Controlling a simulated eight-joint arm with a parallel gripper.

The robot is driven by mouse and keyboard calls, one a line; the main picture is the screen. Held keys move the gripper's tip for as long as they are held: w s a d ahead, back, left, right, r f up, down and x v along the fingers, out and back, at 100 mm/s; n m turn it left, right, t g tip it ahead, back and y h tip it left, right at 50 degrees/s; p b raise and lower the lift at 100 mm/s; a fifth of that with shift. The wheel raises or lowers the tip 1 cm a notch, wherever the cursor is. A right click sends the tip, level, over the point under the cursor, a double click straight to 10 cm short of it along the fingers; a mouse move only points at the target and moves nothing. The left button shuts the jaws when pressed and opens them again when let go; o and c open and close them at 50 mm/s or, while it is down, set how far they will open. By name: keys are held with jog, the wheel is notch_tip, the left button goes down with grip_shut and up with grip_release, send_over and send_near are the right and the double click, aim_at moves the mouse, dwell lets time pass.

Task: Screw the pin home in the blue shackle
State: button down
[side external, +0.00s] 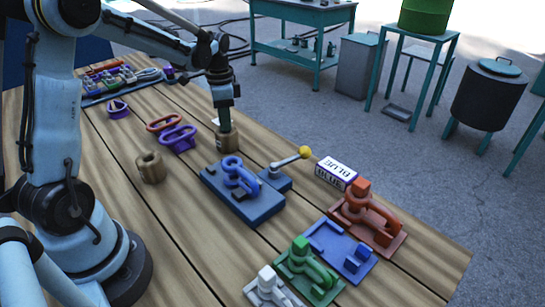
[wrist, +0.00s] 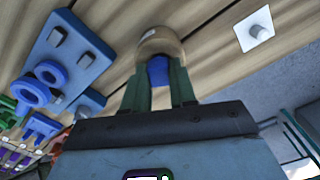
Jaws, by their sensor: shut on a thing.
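My gripper (side external: 224,112) points down over a round brown holder (side external: 228,140) on the wooden table. In the wrist view my gripper (wrist: 160,82) is shut on a blue piece (wrist: 158,69), apparently the pin's head, at the mouth of the brown holder (wrist: 160,40). The rest of the pin is hidden. The blue shackle (side external: 238,172) sits on a blue block (side external: 251,208), to the right of and nearer than my gripper. It also shows at the left of the wrist view (wrist: 36,95). No pin can be made out in it.
A lever with a yellow knob (side external: 305,152) stands beside the block, near a box marked BLUE (side external: 337,172). Red (side external: 385,235), blue (side external: 335,243), green (side external: 300,262) and white stations line the near right.

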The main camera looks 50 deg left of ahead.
jog(key=shift+r, duration=3.55)
jog(key=shift+d, duration=0.1)
jog(key=s+d, duration=0.4)
jog(key=d, duration=0.3)
jog(key=s+d+f, duration=0.1)
jog(key=s+d, duration=0.3)
jog(key=d, duration=0.3)
jog(key=shift+s+d, duration=0.35)
jog(key=shift+f, duration=1.25)
jog(key=c, duration=1.6)
grip_release()
grip_shut()
